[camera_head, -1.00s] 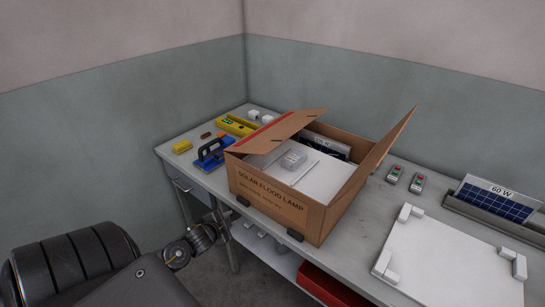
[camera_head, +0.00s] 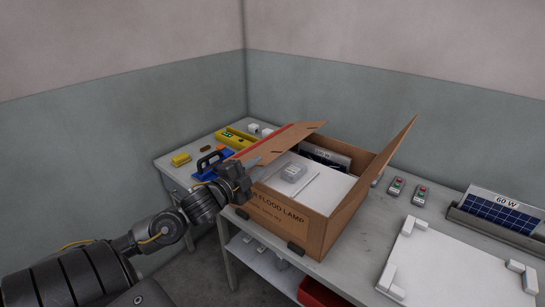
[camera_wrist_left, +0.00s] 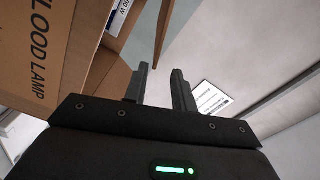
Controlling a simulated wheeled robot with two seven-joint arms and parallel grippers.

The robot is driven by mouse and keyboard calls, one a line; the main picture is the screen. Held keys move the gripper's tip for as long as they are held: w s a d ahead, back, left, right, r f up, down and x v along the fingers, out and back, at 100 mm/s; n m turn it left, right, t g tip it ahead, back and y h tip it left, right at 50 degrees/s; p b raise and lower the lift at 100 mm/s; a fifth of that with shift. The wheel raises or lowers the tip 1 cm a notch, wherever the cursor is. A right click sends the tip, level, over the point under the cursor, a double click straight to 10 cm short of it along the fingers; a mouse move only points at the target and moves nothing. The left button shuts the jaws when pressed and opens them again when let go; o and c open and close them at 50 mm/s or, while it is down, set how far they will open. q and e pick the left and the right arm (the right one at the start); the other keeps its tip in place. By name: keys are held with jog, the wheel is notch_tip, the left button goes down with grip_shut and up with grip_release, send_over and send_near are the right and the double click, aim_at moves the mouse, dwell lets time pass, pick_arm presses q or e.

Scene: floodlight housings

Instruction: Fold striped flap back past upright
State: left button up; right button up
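The open cardboard box (camera_head: 300,222), lettered for a flood lamp, stands on the bench. Its striped flap (camera_head: 290,143), with a red stripe along it, tilts inward over the left side of the opening. The opposite flap (camera_head: 385,160) stands up and leans outward. My left gripper (camera_head: 252,164) is at the box's near left corner, just below the striped flap. In the left wrist view its fingers (camera_wrist_left: 160,78) are apart, with a narrow cardboard edge (camera_wrist_left: 163,30) showing beyond and between the tips. Whether they touch it I cannot tell. My right gripper is not in view.
Inside the box are a white panel (camera_head: 322,188) and a clear-lidded part (camera_head: 293,172). Blue and yellow tools (camera_head: 235,139) lie close behind at left. A white fixture board (camera_head: 450,270) and a solar panel (camera_head: 495,207) are at right.

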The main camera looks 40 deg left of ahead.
aim_at(272, 158)
pick_arm(q)
jog(key=w+p, duration=0.1)
jog(key=w, duration=0.6)
jog(key=shift+w, duration=0.3)
jog(key=shift+a, duration=0.1)
grip_shut()
dwell(1.0)
